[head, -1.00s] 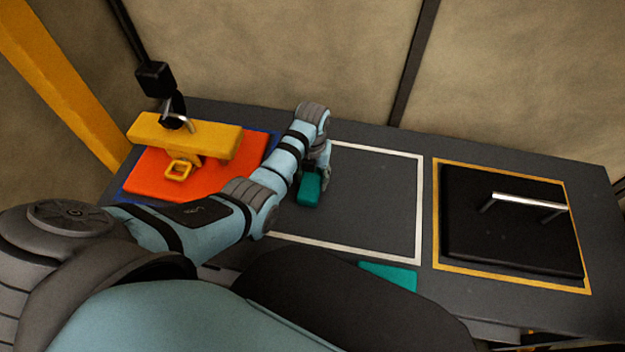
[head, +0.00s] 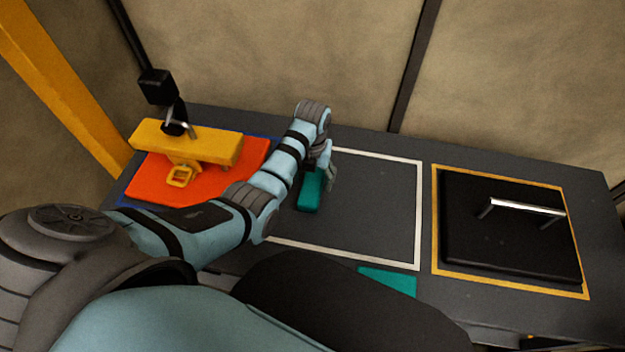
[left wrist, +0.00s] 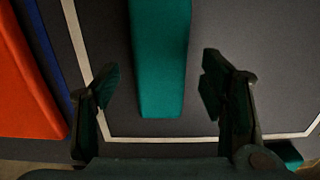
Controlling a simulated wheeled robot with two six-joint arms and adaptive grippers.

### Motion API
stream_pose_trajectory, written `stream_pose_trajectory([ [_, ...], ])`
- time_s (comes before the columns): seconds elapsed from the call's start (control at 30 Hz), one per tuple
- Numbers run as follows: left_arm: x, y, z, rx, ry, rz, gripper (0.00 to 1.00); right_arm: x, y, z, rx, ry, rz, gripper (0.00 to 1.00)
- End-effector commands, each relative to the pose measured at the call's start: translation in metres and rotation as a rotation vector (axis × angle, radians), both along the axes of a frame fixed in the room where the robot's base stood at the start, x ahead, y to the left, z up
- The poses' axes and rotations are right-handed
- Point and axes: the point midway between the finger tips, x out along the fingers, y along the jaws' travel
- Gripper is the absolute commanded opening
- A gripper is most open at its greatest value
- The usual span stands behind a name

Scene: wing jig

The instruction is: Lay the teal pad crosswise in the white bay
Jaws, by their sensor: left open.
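The teal pad (head: 310,192) lies on the dark table inside the white bay outline (head: 419,215), towards its left side. Its long side runs front to back. In the left wrist view the pad (left wrist: 160,70) shows between and beyond the fingers, apart from both. My left gripper (head: 323,178) is open above the pad; its spread fingers also show in the left wrist view (left wrist: 160,95). The arm hides the bay's left edge in the head view. My right gripper is not in view.
An orange panel (head: 150,180) with a yellow handled block (head: 190,142) is on the left. A black block with a metal handle (head: 500,235) sits in a yellow outline on the right. A flat teal patch (head: 388,281) is at the front. The bay's right part is clear.

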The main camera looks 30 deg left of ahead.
Motion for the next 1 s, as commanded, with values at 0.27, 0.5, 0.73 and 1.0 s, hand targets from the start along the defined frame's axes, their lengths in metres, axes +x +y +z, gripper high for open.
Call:
stream_pose_trajectory([
  [0.27, 0.001, 0.000, 0.079, 0.000, -0.003, 0.000, 0.65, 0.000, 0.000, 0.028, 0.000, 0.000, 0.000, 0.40],
  [0.5, 0.000, 0.000, 0.094, 0.000, 0.000, 0.000, 0.65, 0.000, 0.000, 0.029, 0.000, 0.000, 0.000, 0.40],
  [0.73, 0.000, 0.000, 0.093, 0.000, 0.000, 0.000, 0.65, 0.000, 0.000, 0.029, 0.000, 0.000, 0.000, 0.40],
  [1.0, 0.000, 0.000, 0.093, 0.000, 0.000, 0.000, 0.65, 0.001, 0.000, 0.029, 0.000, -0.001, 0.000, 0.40],
])
